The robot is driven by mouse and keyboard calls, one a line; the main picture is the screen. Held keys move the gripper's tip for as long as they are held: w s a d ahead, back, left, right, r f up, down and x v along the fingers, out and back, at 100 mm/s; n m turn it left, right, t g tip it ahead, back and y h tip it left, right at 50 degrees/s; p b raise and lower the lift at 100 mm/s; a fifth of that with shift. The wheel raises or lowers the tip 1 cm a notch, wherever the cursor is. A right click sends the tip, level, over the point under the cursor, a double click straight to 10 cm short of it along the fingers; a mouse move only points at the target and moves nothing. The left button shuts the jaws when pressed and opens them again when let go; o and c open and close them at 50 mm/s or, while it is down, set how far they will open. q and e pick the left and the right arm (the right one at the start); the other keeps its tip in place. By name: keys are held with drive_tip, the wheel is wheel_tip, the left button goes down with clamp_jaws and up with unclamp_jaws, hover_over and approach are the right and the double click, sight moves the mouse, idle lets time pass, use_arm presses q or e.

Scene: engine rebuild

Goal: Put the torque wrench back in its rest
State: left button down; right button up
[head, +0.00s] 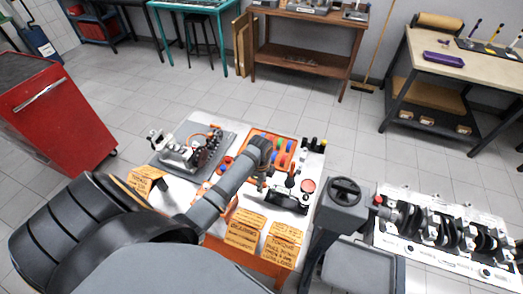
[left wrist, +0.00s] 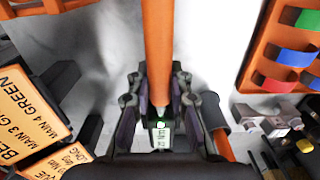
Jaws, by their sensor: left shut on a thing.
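The torque wrench (left wrist: 158,45) has a long orange bar and shows in the left wrist view, running from the top edge down between my fingers. A small green display sits at its near end. My left gripper (left wrist: 160,103) is shut on it. In the head view my left gripper (head: 262,184) is over the middle of the white-topped table, and my arm hides most of the wrench. Two dark uprights (left wrist: 58,88) stand beside the wrench at left in the wrist view; they look like the rest. The wrench is apart from them. My right gripper is not seen.
An orange tray (left wrist: 257,62) with coloured pieces lies beside the gripper. Orange labels (head: 242,232) line the table's near edge. A red button (head: 308,185) is at right. A grey post with a black handwheel (head: 344,190) and an engine block (head: 440,228) stand further right.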

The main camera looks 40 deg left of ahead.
use_arm(q)
drive_tip(key=shift+f, duration=0.45)
drive_tip(key=c, duration=1.5)
unclamp_jaws()
drive_tip(key=shift+o, duration=0.2)
drive_tip(key=shift+r+p, duration=1.45)
drive_tip(key=shift+p, duration=0.4)
drive_tip(key=o, duration=0.5)
drive_tip(key=shift+o, duration=0.2)
